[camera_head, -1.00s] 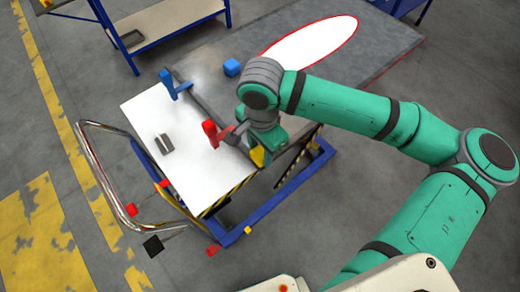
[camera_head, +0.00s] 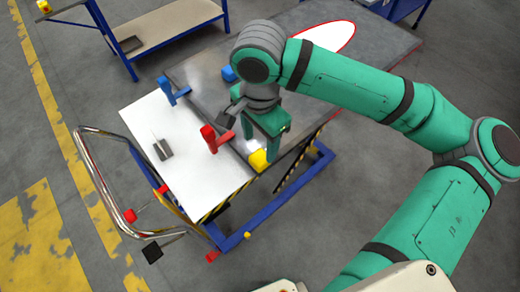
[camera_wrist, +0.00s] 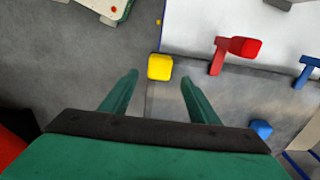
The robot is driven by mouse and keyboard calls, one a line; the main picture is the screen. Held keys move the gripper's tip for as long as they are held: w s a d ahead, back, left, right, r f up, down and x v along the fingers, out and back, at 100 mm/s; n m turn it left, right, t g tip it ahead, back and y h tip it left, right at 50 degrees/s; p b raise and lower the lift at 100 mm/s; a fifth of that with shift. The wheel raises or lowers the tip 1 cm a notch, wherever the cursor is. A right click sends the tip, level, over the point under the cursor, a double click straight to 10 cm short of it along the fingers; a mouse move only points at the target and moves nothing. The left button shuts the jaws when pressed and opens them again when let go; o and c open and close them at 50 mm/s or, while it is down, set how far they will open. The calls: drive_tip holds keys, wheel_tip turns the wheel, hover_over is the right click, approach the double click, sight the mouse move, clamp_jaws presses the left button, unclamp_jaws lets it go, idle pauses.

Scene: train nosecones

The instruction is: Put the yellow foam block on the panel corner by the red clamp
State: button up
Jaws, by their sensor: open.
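A blue clamp (camera_head: 173,91) stands farther along the panel edge. A blue block (camera_head: 228,73) lies on the grey surface, partly behind my wrist. A dark grey block (camera_head: 162,149) lies on the panel. The cart's metal handle (camera_head: 95,185) is at left.

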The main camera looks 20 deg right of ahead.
sight(260, 157)
drive_tip(key=shift+r, duration=2.25)
